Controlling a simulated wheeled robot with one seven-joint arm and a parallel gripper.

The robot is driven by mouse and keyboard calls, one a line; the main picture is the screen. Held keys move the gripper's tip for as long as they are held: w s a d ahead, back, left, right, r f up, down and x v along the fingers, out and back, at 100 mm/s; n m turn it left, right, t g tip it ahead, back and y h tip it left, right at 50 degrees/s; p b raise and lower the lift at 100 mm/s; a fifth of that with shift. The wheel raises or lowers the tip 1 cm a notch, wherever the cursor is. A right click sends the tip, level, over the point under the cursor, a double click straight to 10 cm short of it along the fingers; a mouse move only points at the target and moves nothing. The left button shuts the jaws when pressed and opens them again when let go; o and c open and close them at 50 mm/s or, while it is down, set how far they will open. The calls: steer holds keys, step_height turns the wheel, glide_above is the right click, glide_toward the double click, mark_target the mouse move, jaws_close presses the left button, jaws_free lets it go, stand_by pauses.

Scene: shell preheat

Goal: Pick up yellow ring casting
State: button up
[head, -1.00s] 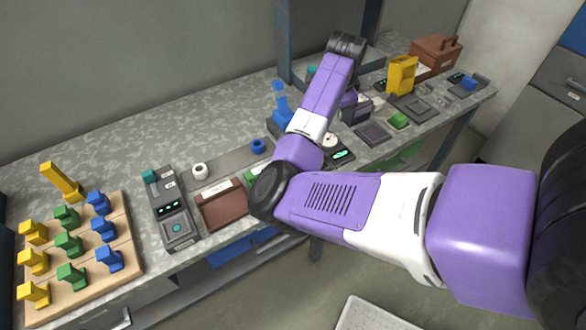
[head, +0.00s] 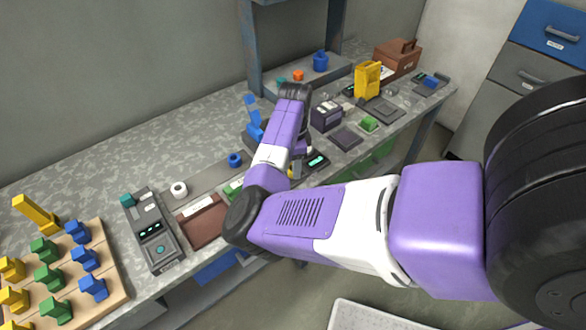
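A small bit of yellow (head: 291,171) shows beside my forearm, just left of the device with the green display. It may be the yellow ring casting, but my arm hides most of it and I cannot make out a ring. My forearm rises over the bench and bends down at the dark wrist joint. My gripper (head: 298,168) is mostly hidden behind the forearm, close to that yellow bit. I cannot see its fingers, whether they are open, or whether they touch anything.
A white ring (head: 179,189) and a blue ring (head: 235,160) stand on the bench left of my arm. A grey device (head: 153,232), a brown tray (head: 203,222) and a wooden peg board (head: 115,290) are nearer. A yellow block-shaped device (head: 367,80) stands at the back right.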

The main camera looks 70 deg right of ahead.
steer(key=shift+f, duration=0.5)
jaws_close()
steer(key=shift+r, duration=0.1)
